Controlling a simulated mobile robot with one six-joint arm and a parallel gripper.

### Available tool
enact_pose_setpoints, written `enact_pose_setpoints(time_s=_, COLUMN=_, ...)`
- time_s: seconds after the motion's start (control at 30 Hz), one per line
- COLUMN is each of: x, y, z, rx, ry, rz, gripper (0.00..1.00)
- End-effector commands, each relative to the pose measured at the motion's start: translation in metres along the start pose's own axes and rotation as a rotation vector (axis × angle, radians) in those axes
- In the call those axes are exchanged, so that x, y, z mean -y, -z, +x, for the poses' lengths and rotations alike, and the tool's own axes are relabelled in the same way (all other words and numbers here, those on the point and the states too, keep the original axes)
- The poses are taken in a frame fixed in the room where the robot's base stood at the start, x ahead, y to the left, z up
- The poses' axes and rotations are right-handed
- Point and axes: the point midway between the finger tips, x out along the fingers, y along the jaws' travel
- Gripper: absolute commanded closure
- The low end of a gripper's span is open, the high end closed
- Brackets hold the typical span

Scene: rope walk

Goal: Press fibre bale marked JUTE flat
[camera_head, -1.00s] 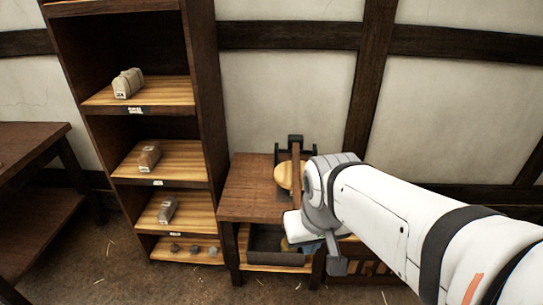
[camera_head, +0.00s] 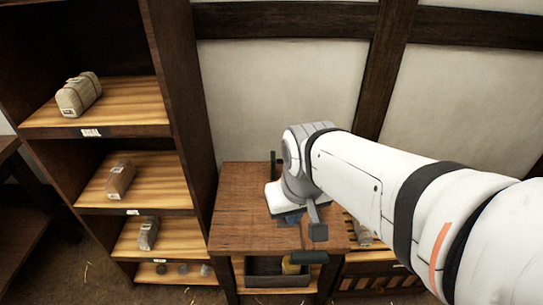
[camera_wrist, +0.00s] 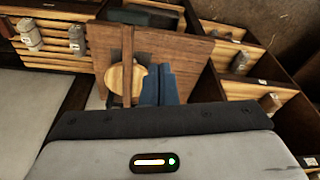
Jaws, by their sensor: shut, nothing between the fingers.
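A press with a round pale wooden plate (camera_wrist: 118,78) and an upright wooden bar stands on the small brown table (camera_head: 240,205). In the head view my wrist hides most of it. My gripper (camera_wrist: 158,72) has blue fingers, shut and empty, beside the round plate in the wrist view. I cannot read JUTE on any bale. The shelf holds a pale bale (camera_head: 79,94), a brown bale (camera_head: 120,180) and a grey bale (camera_head: 149,233). No bale is visible under the plate.
The tall dark shelf (camera_head: 178,95) stands left of the table. A slatted rack with bales (camera_wrist: 29,36) stands on the table's other side. The table's left part is clear.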

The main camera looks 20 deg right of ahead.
Motion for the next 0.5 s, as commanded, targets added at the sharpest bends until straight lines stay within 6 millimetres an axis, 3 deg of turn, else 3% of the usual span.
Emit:
enact_pose_setpoints(time_s=0.3, x=-0.001, y=0.001, z=0.002, rx=0.003, ry=0.0, rz=-0.012, gripper=1.0)
enact_pose_setpoints(time_s=0.5, x=-0.008, y=0.016, z=0.027, rx=0.04, ry=0.012, rz=-0.209, gripper=1.0)
